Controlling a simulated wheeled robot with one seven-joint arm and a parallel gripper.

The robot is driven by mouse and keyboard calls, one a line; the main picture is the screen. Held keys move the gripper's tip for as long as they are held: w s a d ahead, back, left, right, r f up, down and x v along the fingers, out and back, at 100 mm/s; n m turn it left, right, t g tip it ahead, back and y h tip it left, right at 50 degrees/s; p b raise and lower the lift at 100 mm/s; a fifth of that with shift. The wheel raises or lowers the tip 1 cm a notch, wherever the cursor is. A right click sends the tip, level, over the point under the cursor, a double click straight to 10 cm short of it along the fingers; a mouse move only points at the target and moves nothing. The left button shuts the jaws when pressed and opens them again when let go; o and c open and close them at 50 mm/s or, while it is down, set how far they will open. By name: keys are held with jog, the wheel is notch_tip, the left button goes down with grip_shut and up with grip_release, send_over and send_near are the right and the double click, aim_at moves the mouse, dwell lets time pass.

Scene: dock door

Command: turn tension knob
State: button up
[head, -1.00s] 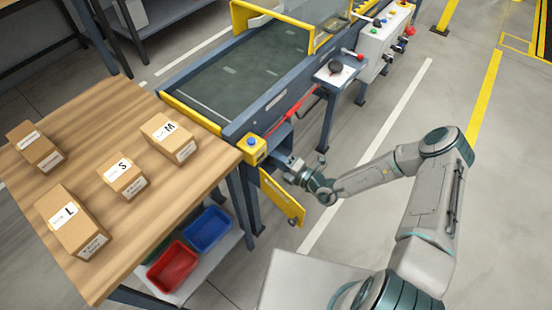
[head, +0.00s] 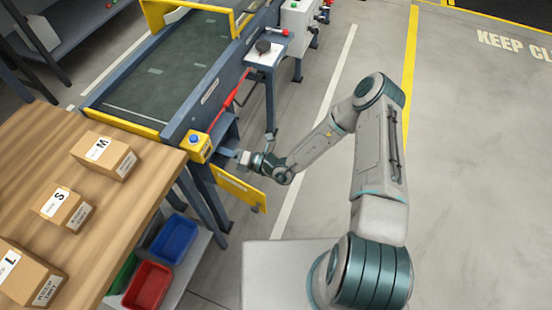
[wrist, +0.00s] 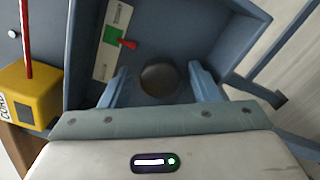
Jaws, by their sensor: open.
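A dark round knob (wrist: 160,80) sits inside a blue-grey box with its yellow door (head: 238,188) hanging open, below the conveyor's near end. My gripper (wrist: 158,72) is open, its two fingers on either side of the knob in the wrist view, with gaps to it; I cannot tell how far the tips are from it in depth. Beside the knob is a pale gauge strip (wrist: 103,62) with a green band (wrist: 111,35) and a red pointer (wrist: 127,43) at the band's lower edge. In the head view my gripper (head: 243,157) reaches into the box, and the knob is hidden.
A yellow box (wrist: 27,95) with a red cord stands left of the opening. A wooden table (head: 120,205) with cartons is at left, with red (head: 147,285) and blue (head: 173,238) bins below. Floor at right is clear.

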jog(key=n+b, duration=0.4)
jog(key=n, duration=0.2)
jog(key=shift+f+n, duration=0.15)
jog(key=shift+n, duration=0.15)
jog(key=n+b, duration=0.5)
jog(key=shift+s, duration=0.15)
jog(key=p+v, duration=0.2)
jog(key=v, duration=1.2)
jog(key=s+d+r+n+g+h+p, duration=0.2)
jog(key=s+r+n+g+h+p, duration=0.1)
jog(key=r+n, duration=0.5)
jog(key=s+d+r+n+g+h+p, duration=0.1)
jog(key=s+r+n+g+h+p, duration=0.3)
jog(key=s+r+n+g, duration=0.4)
jog(key=shift+d+r+n+p, duration=0.4)
jog(key=shift+r+p, duration=0.35)
jog(key=shift+r, duration=1.95)
jog(key=shift+s, duration=0.1)
